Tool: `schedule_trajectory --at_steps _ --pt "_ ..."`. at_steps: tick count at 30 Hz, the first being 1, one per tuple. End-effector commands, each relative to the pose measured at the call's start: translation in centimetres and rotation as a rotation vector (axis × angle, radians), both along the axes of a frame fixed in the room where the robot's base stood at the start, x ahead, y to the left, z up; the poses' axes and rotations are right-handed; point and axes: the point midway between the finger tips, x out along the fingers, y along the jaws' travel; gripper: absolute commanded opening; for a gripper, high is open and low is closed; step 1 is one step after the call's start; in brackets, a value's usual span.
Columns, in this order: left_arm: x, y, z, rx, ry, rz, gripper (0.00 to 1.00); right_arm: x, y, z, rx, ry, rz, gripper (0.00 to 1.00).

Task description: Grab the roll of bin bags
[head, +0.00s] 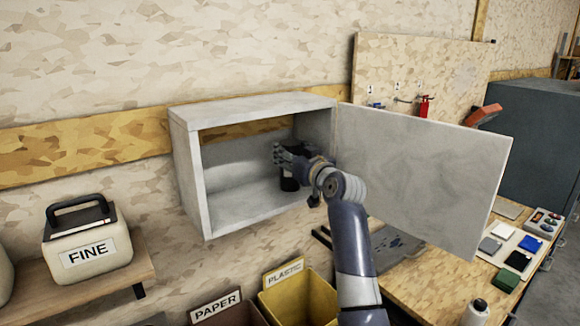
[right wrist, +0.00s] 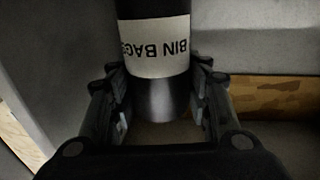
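The roll of bin bags (right wrist: 153,45) is a dark cylinder with a pale "BIN BAGS" label, which reads upside down in the right wrist view. In the head view the roll (head: 289,184) shows as a small dark shape under my right gripper, inside the open wall cabinet (head: 190,180). My right gripper (right wrist: 160,105) is open, with one finger on each side of the roll's rounded end. Narrow dark gaps seem to separate the fingers from it. The right gripper (head: 285,157) reaches into the cabinet in the head view. My left gripper is not in view.
The cabinet door (head: 430,175) stands open to the right, close to my right arm. Below are paper (head: 225,308) and plastic (head: 298,300) bins. A "FINE" container (head: 88,245) sits on a shelf at left. A workbench (head: 440,285) with small items is at right.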

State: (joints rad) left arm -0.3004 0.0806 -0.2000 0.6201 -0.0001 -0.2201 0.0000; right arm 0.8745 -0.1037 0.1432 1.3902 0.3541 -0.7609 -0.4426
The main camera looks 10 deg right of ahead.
Motion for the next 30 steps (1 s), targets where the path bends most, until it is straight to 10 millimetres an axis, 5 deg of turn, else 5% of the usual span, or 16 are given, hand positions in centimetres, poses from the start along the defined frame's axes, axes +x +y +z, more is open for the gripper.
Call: schedule_trajectory --at_steps 18,28,30 --pt "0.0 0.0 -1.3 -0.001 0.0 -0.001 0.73 -0.4 -0.2 0.7 -0.002 -0.006 -0.001 0.13" --pt "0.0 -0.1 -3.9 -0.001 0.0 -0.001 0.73 -0.4 -0.3 7.4 -0.003 -0.009 -0.002 0.13" --pt "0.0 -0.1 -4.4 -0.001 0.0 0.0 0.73 -1.7 -0.9 6.8 -0.001 -0.004 -0.003 0.14"
